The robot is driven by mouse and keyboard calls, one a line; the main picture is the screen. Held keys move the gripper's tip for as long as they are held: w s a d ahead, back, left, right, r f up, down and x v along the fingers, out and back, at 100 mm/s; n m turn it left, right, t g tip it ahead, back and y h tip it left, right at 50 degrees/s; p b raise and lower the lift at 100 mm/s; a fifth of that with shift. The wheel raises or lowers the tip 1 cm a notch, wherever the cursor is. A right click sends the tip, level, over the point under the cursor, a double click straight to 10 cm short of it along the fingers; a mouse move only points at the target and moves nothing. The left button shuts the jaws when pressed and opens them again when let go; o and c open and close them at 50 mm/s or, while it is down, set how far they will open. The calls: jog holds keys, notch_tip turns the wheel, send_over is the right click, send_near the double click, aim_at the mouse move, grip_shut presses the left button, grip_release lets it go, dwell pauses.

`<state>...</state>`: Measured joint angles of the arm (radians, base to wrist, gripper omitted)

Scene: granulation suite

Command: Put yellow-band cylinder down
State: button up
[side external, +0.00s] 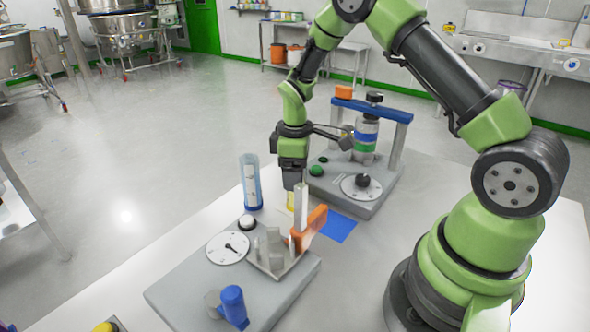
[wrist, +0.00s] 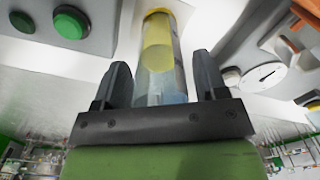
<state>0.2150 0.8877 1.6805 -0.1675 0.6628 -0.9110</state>
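The yellow-band cylinder (wrist: 157,70) is a clear tube with a yellow ring at its far end and yellow showing inside. In the wrist view it lies between the two fingers of my gripper (wrist: 160,75), with a narrow gap on each side, so the gripper looks open around it. In the side view my gripper (side external: 292,187) points down over the table, and a yellow part of the cylinder (side external: 291,201) shows just below it. The cylinder's lower end is hidden behind the orange-handled fixture, so I cannot tell whether it touches the table.
A clear blue tube (side external: 251,183) stands left of my gripper. A grey station with a white dial (side external: 228,248) and orange clamp (side external: 309,229) is in front. Another station with a blue frame (side external: 372,109) is behind. A flat blue patch (side external: 339,227) lies on the table.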

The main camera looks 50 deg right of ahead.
notch_tip(320, 180, up, 12)
jog(key=s+a+r+m+t, duration=0.5)
jog(key=s+r, duration=0.3)
jog(key=r, duration=0.3)
jog(key=s+a+r+m+t+y, duration=0.1)
jog(key=s+a+m, duration=0.4)
jog(key=s, duration=0.6)
jog(key=shift+s+t+y, duration=0.25)
jog(key=shift+t+y, duration=0.25)
jog(key=shift+t, duration=0.1)
